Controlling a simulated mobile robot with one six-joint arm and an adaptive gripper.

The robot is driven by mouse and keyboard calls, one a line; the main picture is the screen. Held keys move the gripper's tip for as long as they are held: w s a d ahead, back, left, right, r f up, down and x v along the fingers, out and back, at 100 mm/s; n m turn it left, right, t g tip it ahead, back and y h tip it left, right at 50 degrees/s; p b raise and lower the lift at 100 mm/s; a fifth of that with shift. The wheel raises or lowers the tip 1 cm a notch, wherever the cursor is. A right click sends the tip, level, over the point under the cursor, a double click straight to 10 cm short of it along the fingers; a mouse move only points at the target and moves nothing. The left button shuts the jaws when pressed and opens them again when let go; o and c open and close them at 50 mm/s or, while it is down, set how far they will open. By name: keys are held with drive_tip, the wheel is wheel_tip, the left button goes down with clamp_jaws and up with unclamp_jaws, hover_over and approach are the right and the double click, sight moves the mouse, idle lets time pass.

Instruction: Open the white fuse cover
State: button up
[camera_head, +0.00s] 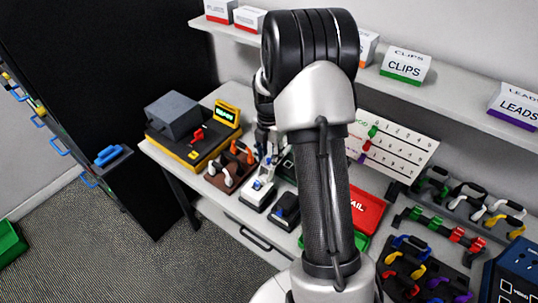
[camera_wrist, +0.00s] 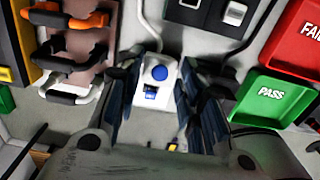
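A white box (camera_wrist: 157,88) with a round blue button and a blue switch shows between my fingertips in the wrist view. It also shows in the head view (camera_head: 258,194). A black panel (camera_wrist: 210,12) with two pale inserts is at the top of the wrist view; I cannot tell whether one is the white fuse cover. My gripper (camera_wrist: 158,72) is open, with one dark finger on each side of the white box and nothing visible held. I cannot tell whether the fingers touch the box. In the head view my arm partly hides this area.
A brown rack (camera_head: 229,172) with orange, black and white handles stands close on the left. A black box with blue on top (camera_head: 286,209) is close on the right. Green PASS (camera_wrist: 268,97) and red FAIL (camera_wrist: 300,35) trays lie farther right. Cables run behind the white box.

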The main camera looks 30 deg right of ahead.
drive_tip(key=shift+c, duration=0.4)
clamp_jaws()
